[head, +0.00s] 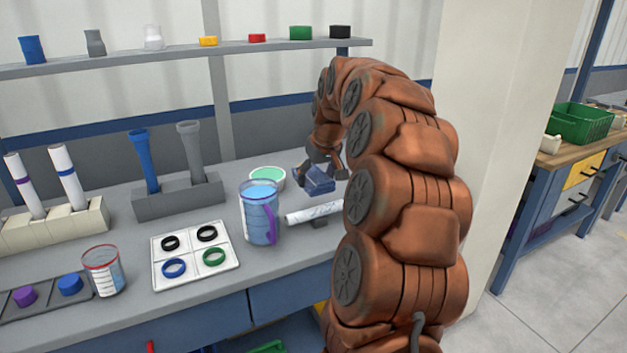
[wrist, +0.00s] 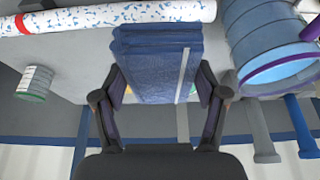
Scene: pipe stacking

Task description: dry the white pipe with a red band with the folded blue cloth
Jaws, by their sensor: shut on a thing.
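The folded blue cloth (head: 318,184) is held between the fingers of my gripper (head: 327,164), above the bench. In the wrist view my gripper (wrist: 159,100) is shut on the sides of the cloth (wrist: 157,62). The white pipe (head: 312,212) lies on its side in front of the cloth, its right end hidden by my arm. In the wrist view the pipe (wrist: 120,15) crosses the top, with blue specks along it and a red band (wrist: 22,24) at the left. The cloth's far edge is close to the pipe; I cannot tell whether they touch.
A pitcher of blue liquid (head: 259,215) stands just left of the pipe. A green-topped bowl (head: 267,178) is behind it. A tray with rings (head: 195,254), a grey rack (head: 178,198) with two pipes and a beaker (head: 103,270) are further left.

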